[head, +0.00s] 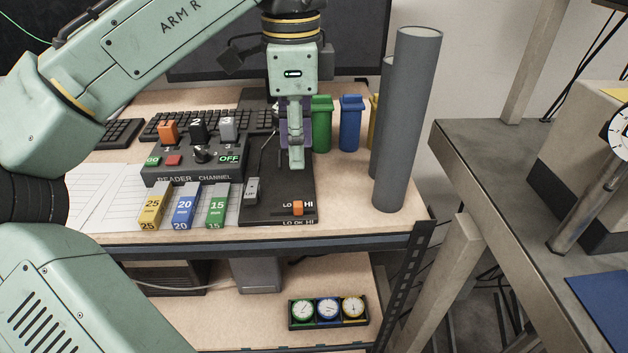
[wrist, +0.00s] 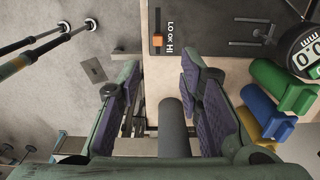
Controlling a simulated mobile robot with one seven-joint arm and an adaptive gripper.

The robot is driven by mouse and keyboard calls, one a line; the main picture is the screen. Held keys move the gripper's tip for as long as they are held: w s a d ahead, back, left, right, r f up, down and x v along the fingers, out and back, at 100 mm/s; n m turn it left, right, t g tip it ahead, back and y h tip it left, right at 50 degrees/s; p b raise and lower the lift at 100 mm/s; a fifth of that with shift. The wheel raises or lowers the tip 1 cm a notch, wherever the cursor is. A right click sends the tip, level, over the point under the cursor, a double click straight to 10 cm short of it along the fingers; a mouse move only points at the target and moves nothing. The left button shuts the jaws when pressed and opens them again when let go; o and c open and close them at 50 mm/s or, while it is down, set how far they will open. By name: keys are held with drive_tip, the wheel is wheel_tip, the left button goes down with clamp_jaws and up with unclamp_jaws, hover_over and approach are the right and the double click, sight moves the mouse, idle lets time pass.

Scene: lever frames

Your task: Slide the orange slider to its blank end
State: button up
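The orange slider (head: 298,208) sits near the front right of a dark panel (head: 272,207). In the wrist view the slider (wrist: 158,40) is beside the LO OK HI lettering, about level with OK.
A tall grey cylinder (head: 408,125) stands right of the panel. A lever (head: 252,188) is at the panel's left, near coloured blocks (head: 184,205) and the reader channel box (head: 195,165). Green (head: 321,125) and blue (head: 350,124) bins stand behind.

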sight(298, 204)
wheel_tip(298, 204, down, 11)
drive_tip(key=shift+s+r, duration=0.15)
drive_tip(key=shift+c, duration=0.2)
clamp_jaws()
idle(0.4)
idle(0.5)
